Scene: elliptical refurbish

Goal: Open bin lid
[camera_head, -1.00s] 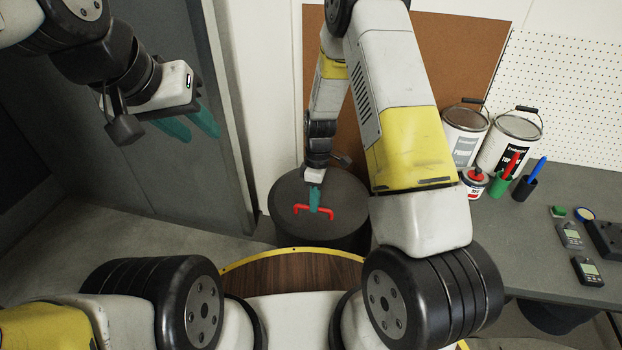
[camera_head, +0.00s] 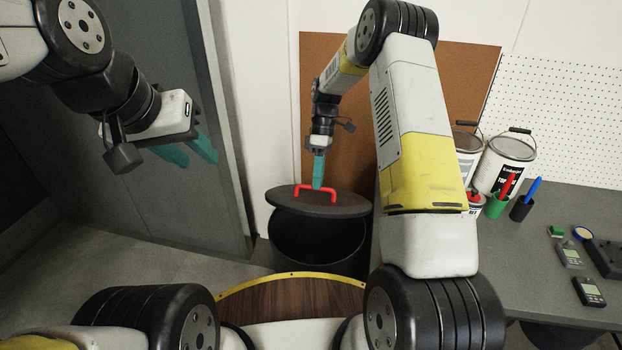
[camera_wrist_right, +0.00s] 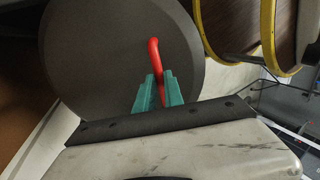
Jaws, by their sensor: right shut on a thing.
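The bin (camera_head: 318,245) is a round black container on the floor, with its dark interior now showing. Its lid (camera_head: 275,197) is a grey disc with a red handle (camera_head: 300,192). The lid is raised and tilted above the bin, apart from the front rim. My right gripper (camera_head: 317,185) is shut on the red handle and holds the lid up. In the right wrist view the teal fingers (camera_wrist_right: 158,92) close around the red handle, with the lid (camera_wrist_right: 100,60) behind. My left gripper (camera_head: 190,150) is at the upper left, empty, with its teal fingers apart.
A grey workbench (camera_head: 545,240) at the right holds paint cans (camera_head: 505,165), pen cups and small meters. A brown board (camera_head: 345,70) stands behind the bin. A grey door (camera_head: 150,200) is at the left, with open floor before it.

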